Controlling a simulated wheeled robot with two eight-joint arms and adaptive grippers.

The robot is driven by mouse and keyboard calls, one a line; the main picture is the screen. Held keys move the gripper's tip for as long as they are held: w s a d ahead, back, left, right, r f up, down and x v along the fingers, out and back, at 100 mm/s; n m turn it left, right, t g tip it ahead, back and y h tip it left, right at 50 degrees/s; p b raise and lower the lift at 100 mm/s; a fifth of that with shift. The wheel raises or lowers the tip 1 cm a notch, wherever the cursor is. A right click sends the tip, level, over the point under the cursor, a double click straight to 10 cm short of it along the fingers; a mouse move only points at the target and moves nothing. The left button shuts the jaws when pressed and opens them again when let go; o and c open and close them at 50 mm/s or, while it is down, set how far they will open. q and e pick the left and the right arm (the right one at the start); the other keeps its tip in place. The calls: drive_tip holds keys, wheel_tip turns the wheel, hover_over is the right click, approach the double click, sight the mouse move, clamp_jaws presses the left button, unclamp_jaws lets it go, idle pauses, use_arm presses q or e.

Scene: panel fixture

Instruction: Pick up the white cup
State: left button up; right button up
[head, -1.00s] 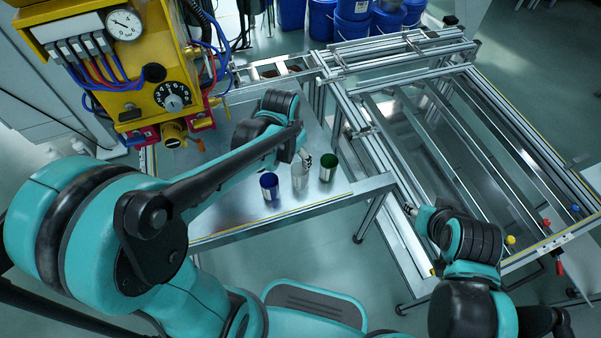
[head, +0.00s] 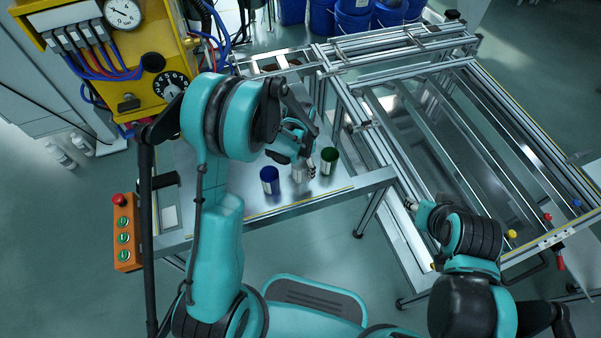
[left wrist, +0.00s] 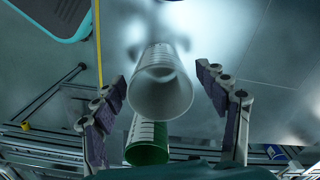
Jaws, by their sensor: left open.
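The white cup (head: 298,173) stands on the metal table (head: 262,205), between the blue cup (head: 270,181) and the green cup (head: 328,161). My left gripper (head: 310,167) is at the white cup in the head view and covers part of it. In the left wrist view the white cup (left wrist: 160,85) lies between the two spread fingers (left wrist: 160,95), with a visible gap on each side. The green cup (left wrist: 147,142) shows below it there, partly overlapped. My right gripper (head: 409,205) is small beside the metal frame; its jaw state is unclear.
A yellow panel with gauge and hoses (head: 130,60) stands at the left. An orange button box (head: 126,232) is at the table's left side. An aluminium frame (head: 470,150) stands right of the table. Blue buckets (head: 352,18) are at the back.

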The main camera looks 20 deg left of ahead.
use_arm(q)
wheel_tip(320, 180, down, 2)
drive_tip(key=shift+f, duration=0.2)
drive_tip(key=shift+r, duration=0.1)
use_arm(e)
drive_tip(key=shift+f, duration=0.55)
use_arm(q)
drive_tip(key=c, duration=1)
drive_tip(key=shift+r, duration=0.1)
